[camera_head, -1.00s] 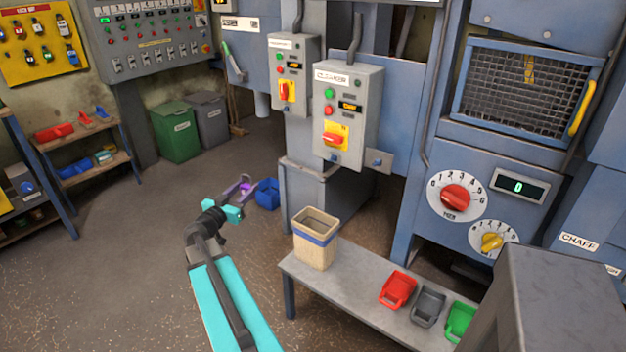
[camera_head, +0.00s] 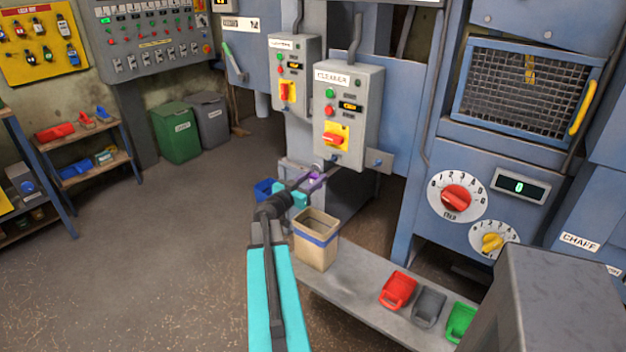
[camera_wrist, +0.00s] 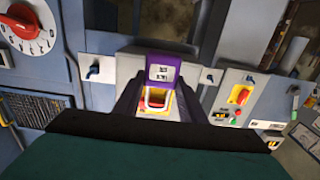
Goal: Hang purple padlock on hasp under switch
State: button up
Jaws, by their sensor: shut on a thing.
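My gripper (camera_head: 320,172) is shut on the purple padlock (camera_head: 313,180), just below the grey CLEANER switch box (camera_head: 345,120). In the wrist view the padlock (camera_wrist: 176,60) sits between the dark fingers of my gripper (camera_wrist: 160,88). The red and yellow rotary switch (camera_head: 335,138) is on the lower front of the CLEANER box. A small blue-tipped hasp (camera_head: 376,162) shows on a plate right of the box. The area directly under the switch is partly hidden by my gripper. I cannot tell whether the padlock touches anything.
A beige bin (camera_head: 317,245) stands on the bench (camera_head: 355,295) below my gripper, with red, grey and green trays to its right. A second switch box (camera_head: 291,75) is left of the CLEANER box. A blue bin (camera_head: 264,189) is on the floor.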

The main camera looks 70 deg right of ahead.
jog(key=shift+d, duration=0.15)
dwell(0.3)
jog(key=p+x, duration=0.4)
jog(key=x, duration=0.1)
jog(key=shift+d, duration=0.2)
dwell(0.7)
jog(key=shift+s+d+b, duration=0.1)
jog(key=shift+s+b, duration=0.05)
jog(key=shift+b, duration=0.8)
dwell(0.4)
jog(key=shift+b+x, duration=1.75)
jog(key=shift+b, duration=0.45)
dwell(0.5)
jog(key=shift+f+b, duration=0.75)
jog(key=shift+b, duration=0.75)
dwell(0.5)
